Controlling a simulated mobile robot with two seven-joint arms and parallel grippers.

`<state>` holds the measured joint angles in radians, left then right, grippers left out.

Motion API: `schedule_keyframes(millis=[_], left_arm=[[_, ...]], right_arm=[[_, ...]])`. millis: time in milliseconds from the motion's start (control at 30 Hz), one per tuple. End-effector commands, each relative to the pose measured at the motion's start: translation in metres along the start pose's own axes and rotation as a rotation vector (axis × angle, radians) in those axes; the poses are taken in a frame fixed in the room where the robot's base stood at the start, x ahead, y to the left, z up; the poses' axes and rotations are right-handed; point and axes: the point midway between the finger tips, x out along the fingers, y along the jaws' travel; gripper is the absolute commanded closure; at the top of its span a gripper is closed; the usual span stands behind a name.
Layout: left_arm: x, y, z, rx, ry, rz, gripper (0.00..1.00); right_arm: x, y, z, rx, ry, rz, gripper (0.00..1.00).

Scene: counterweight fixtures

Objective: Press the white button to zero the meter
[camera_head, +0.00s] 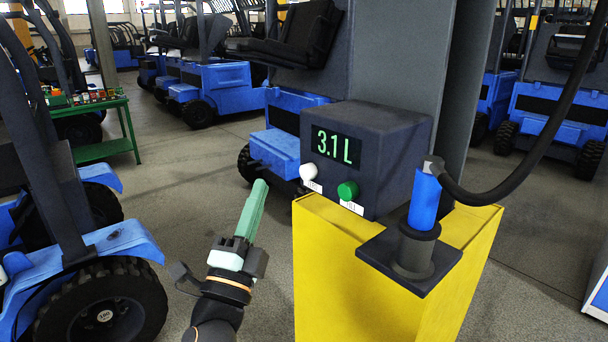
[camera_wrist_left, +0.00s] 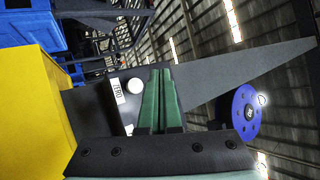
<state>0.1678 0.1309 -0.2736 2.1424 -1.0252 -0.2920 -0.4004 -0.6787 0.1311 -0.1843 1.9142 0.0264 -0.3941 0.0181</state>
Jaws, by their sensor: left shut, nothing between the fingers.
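The meter (camera_head: 365,155) is a dark box on a yellow stand, and its display (camera_head: 337,147) reads 3.1 L in green. The white button (camera_head: 308,171) is on the meter's front at the left, above a white label. A green button (camera_head: 348,190) is to its right. My left gripper (camera_head: 258,186) is shut and empty, to the left of the meter, its green fingers apart from the white button. In the left wrist view the white button (camera_wrist_left: 135,86) is just left of the shut fingers (camera_wrist_left: 161,72), beside a label. My right gripper is not in view.
The yellow stand (camera_head: 335,265) bears a holder (camera_head: 412,255) with a blue nozzle (camera_head: 424,200) and a black hose (camera_head: 510,185) on the right. Blue forklifts (camera_head: 105,255) stand at the left and behind.

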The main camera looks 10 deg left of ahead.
Motion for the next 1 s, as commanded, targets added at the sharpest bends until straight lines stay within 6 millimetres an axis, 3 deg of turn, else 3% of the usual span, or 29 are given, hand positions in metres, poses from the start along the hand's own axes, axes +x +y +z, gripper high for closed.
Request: schedule_keyframes(millis=[400,1000], left_arm=[[0.036,0.028,-0.026,-0.001,-0.002,-0.001,1.00],[0.043,0.032,-0.032,0.000,-0.001,0.000,1.00]], right_arm=[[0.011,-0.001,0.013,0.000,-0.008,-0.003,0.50],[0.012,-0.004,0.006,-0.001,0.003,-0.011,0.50]])
